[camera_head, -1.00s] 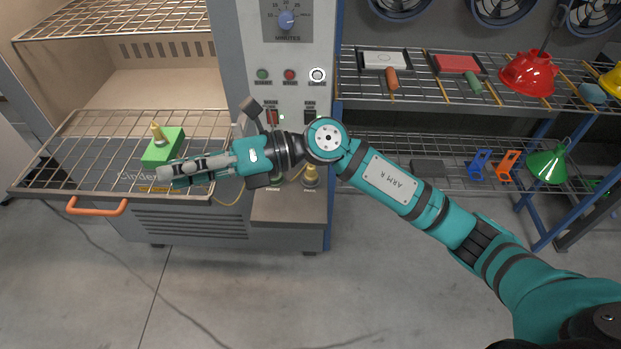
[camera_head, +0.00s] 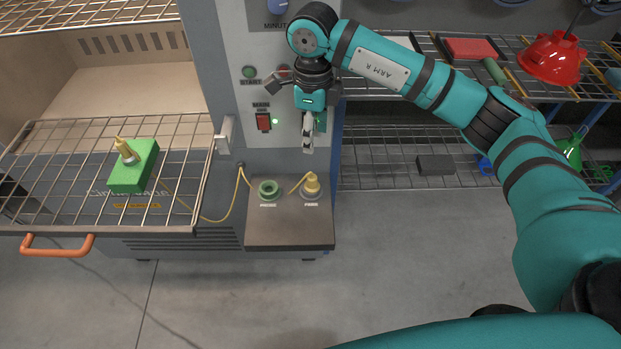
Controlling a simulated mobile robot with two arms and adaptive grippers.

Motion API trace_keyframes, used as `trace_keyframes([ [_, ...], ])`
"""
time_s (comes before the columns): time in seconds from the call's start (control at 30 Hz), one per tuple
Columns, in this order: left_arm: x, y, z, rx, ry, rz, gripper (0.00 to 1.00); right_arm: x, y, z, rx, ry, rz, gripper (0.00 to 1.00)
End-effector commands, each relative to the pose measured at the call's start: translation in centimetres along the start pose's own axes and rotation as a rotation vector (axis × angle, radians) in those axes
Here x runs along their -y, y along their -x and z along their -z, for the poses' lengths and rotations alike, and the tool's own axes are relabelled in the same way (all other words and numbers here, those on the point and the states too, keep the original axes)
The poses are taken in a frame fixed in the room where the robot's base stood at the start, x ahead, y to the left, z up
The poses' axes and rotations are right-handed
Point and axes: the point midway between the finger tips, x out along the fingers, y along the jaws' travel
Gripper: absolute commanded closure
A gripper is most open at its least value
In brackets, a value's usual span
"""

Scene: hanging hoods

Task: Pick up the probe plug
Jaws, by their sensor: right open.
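The yellow probe plug (camera_head: 311,185) stands upright in the right-hand socket, labelled PARK, on the grey ledge (camera_head: 290,234) at the front of the oven. A thin yellow cable runs to it. The green PROBE socket (camera_head: 268,190) to its left is empty. My right gripper (camera_head: 309,143) points down in front of the control panel, above the plug in the picture and apart from it. It is open and holds nothing; its fingers show nearly edge-on. My left gripper is out of view.
A green block with a yellow probe (camera_head: 133,172) sits on the pulled-out wire rack (camera_head: 60,160) at left. The yellow cable loops from the rack to the panel. A red power switch (camera_head: 263,122) is left of my gripper. Shelves with a red hood (camera_head: 551,60) stand at right.

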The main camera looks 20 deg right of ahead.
Motion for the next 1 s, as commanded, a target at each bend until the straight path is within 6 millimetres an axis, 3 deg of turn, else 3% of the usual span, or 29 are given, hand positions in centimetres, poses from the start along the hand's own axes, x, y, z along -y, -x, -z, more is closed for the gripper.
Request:
trace_keyframes([
  [0.13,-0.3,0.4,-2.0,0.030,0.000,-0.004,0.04,-0.2,-3.5,0.1,-0.002,0.000,-0.006,0.49],
  [0.3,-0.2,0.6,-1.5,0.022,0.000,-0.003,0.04,-0.2,-6.9,0.0,-0.001,0.001,-0.006,0.49],
  [0.6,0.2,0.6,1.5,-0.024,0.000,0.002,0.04,-0.1,-9.5,-0.1,0.003,0.001,-0.003,0.49],
  [1.0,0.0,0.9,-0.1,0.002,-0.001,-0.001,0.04,-0.2,-14.8,-0.1,0.003,0.001,-0.003,0.49],
])
